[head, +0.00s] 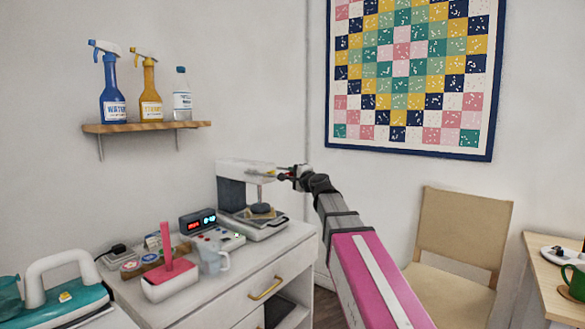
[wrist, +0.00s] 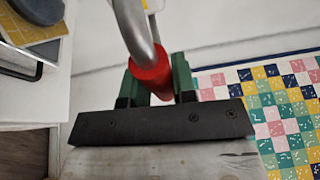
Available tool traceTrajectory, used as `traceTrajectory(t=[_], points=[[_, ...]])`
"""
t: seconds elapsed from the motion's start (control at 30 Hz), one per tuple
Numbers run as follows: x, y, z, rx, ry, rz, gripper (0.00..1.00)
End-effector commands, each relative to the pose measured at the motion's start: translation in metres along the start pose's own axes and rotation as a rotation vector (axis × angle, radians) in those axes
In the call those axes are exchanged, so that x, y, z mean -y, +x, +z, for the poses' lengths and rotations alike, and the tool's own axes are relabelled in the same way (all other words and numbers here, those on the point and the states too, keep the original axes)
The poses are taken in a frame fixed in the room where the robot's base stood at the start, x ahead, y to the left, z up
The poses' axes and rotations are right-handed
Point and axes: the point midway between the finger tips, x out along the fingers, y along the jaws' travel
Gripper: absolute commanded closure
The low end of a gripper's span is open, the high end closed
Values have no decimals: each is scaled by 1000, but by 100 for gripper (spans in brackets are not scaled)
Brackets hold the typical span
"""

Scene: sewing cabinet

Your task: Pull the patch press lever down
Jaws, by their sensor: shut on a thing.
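The patch press (head: 232,190) stands on the right end of the white cabinet top, with a pale upper head over a dark round pad (head: 261,209). My gripper (head: 284,176) is at the right side of the press head, level with its upper part. In the wrist view, the lever is a curved silver bar (wrist: 132,28) with a red grip (wrist: 151,74). My gripper's green fingers (wrist: 156,82) are shut around the red grip, one on each side.
A control box with a lit display (head: 198,220), a clear measuring cup (head: 211,256) and a pink-handled tool (head: 168,278) stand left of the press. An iron (head: 65,295) is at far left. A chair (head: 459,240) stands right of my arm.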

Motion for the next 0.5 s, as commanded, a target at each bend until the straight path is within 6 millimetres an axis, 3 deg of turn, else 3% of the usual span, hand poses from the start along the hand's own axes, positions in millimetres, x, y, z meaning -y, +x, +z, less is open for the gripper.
traceTrajectory(t=[0.5], points=[[-24,-2,-1,-2,33,-77,100]])
